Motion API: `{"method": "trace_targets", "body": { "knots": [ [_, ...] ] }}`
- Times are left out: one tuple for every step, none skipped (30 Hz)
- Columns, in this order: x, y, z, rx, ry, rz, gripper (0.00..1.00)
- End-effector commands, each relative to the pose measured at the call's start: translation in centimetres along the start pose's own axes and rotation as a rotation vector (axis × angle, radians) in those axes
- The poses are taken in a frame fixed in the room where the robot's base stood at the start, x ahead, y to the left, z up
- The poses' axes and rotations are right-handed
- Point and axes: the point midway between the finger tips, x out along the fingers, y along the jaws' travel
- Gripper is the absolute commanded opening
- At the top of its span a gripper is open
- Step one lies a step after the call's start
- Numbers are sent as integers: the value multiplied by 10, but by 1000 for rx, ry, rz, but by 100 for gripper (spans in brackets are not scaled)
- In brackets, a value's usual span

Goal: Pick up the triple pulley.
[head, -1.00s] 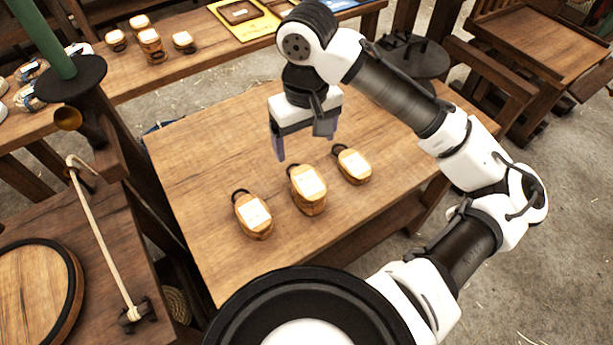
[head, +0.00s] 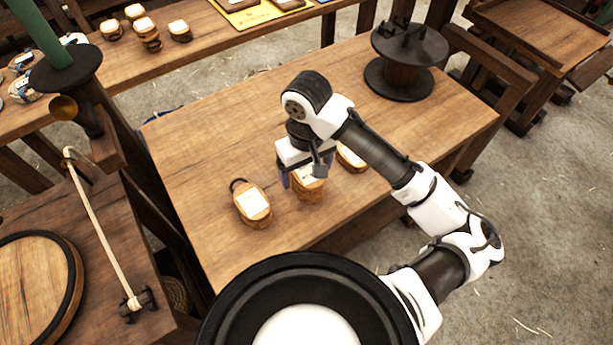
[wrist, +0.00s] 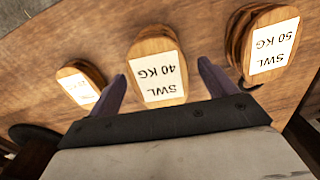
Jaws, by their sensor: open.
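Three wooden pulleys with white labels lie in a row on the table. The middle pulley (head: 308,189) looks the thickest in the head view, like a triple pulley; in the wrist view its label (wrist: 160,75) reads SWL 40 KG. The left pulley (head: 252,204) seems to be the one marked SWL 50 KG (wrist: 270,45). The right pulley (head: 350,158) is partly hidden by my arm; in the wrist view it is the small one (wrist: 80,86). My gripper (head: 303,175) is open and empty over the middle pulley, which lies beyond and between the fingertips (wrist: 163,78) in the wrist view.
A dark-flanged wooden reel (head: 402,72) stands at the table's far right. The bare table top (head: 215,135) is clear to the far left. A back bench holds more small pulleys (head: 146,35). A stand with a green pole (head: 42,35) rises at left.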

Motion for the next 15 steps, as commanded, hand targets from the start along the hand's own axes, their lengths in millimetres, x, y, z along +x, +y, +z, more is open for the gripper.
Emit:
{"method": "trace_targets", "body": {
  "knots": [
    [6,0,0,1,-1,-3,84],
    [8,0,0,1,-1,-1,84],
    [9,0,0,1,0,-1,84],
    [10,0,0,0,0,0,84],
    [10,0,0,-1,0,0,84],
    [10,0,0,-1,0,0,84],
    [10,0,0,-1,0,0,84],
    [10,0,0,-1,0,0,84],
    [10,0,0,-1,0,0,84],
    [10,0,0,-1,0,0,84],
    [10,0,0,-1,0,0,80],
    [10,0,0,-1,0,0,74],
    [10,0,0,-1,0,0,71],
    [10,0,0,-1,0,0,67],
    [10,0,0,-1,0,0,61]
  ]
}}
